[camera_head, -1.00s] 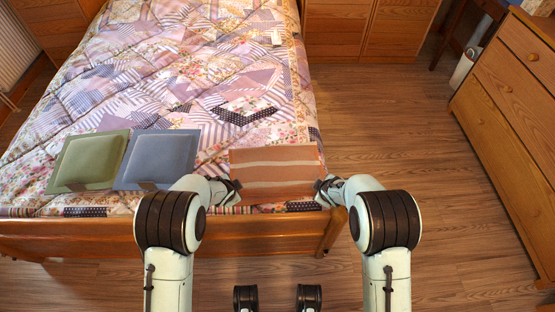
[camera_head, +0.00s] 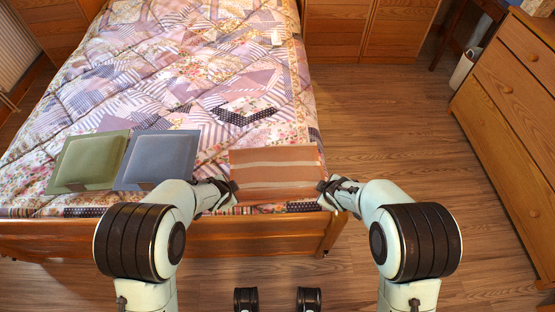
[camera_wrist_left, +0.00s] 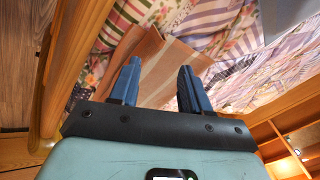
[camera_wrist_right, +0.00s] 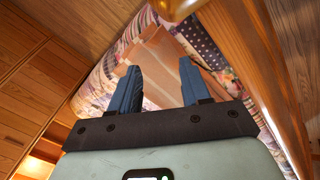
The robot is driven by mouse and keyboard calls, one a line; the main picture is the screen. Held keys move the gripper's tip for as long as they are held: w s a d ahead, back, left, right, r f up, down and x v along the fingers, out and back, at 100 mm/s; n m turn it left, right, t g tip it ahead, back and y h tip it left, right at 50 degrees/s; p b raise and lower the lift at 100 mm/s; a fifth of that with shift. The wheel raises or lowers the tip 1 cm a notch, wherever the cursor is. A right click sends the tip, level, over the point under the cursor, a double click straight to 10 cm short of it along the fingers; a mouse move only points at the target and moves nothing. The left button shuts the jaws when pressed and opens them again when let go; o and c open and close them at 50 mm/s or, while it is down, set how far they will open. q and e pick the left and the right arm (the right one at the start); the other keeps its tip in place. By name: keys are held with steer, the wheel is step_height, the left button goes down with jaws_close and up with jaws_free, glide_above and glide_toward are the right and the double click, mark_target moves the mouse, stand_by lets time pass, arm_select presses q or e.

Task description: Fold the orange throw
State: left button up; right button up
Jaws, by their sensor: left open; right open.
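The orange throw (camera_head: 275,170), with pale stripes, lies flat near the foot of the bed at its right corner. My left gripper (camera_head: 232,188) is open at the throw's left edge. In the left wrist view the throw (camera_wrist_left: 165,65) shows between and beyond the open fingers (camera_wrist_left: 160,85). My right gripper (camera_head: 323,187) is open at the throw's right edge. In the right wrist view the throw (camera_wrist_right: 165,60) lies beyond the open fingers (camera_wrist_right: 160,85). I cannot tell whether either gripper touches the cloth.
A green cushion (camera_head: 88,162) and a blue cushion (camera_head: 158,158) lie on the patchwork quilt (camera_head: 200,80) left of the throw. The wooden footboard (camera_head: 100,238) runs along the near edge. A drawer chest (camera_head: 515,100) stands right; the floor between (camera_head: 400,120) is clear.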

arm_select(q)
steer(key=v, duration=0.3)
steer(key=shift+s, duration=0.35)
arm_select(e)
steer(key=v, duration=0.3)
steer(key=shift+s, duration=0.35)
